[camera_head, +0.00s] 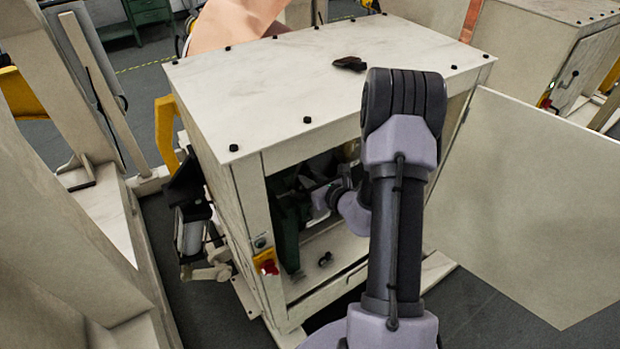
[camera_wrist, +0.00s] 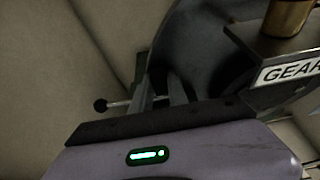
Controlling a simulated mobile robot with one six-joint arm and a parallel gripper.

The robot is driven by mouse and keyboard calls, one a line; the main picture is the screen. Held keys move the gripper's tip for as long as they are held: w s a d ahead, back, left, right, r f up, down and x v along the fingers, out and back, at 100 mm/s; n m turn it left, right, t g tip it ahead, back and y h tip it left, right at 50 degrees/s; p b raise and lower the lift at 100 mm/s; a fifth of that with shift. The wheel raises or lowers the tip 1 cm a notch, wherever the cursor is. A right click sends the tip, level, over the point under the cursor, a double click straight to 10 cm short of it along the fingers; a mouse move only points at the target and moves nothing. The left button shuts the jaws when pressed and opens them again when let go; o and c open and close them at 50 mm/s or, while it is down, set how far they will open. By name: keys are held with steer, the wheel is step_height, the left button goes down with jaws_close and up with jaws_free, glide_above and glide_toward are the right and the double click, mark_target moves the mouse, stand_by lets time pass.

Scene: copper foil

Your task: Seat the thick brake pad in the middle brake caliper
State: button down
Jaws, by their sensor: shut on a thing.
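My gripper (camera_wrist: 165,85) reaches into an open cabinet, its two fingers pointing away from the camera. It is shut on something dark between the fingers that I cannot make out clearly. A thin metal rod with a black ball end (camera_wrist: 100,105) runs to the fingers from the left; whether it is held or passes behind, I cannot tell. A large dark curved plate (camera_wrist: 205,45) stands just beyond the fingertips. I cannot identify a brake pad or the middle caliper with certainty. A small dark brown block (camera_head: 350,63) lies on the cabinet top. My arm hides part of the opening.
The cabinet top (camera_head: 270,85) is pale with black bolts. Its open door (camera_head: 530,200) stands to the right. Inside are a green machine part (camera_head: 287,240) and a small dark item (camera_head: 325,259) on the floor. A box with a "GEAR" label (camera_wrist: 290,70) is close right of my fingers.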

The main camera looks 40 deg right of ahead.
steer(key=shift+f, duration=0.15)
steer(key=shift+f+b, duration=1.1)
steer(key=c, duration=1.2)
jaws_free()
steer(key=p+v, duration=0.3)
steer(key=v, duration=1.4)
steer(key=shift+s+r+p, duration=0.15)
steer(key=shift+p, duration=0.25)
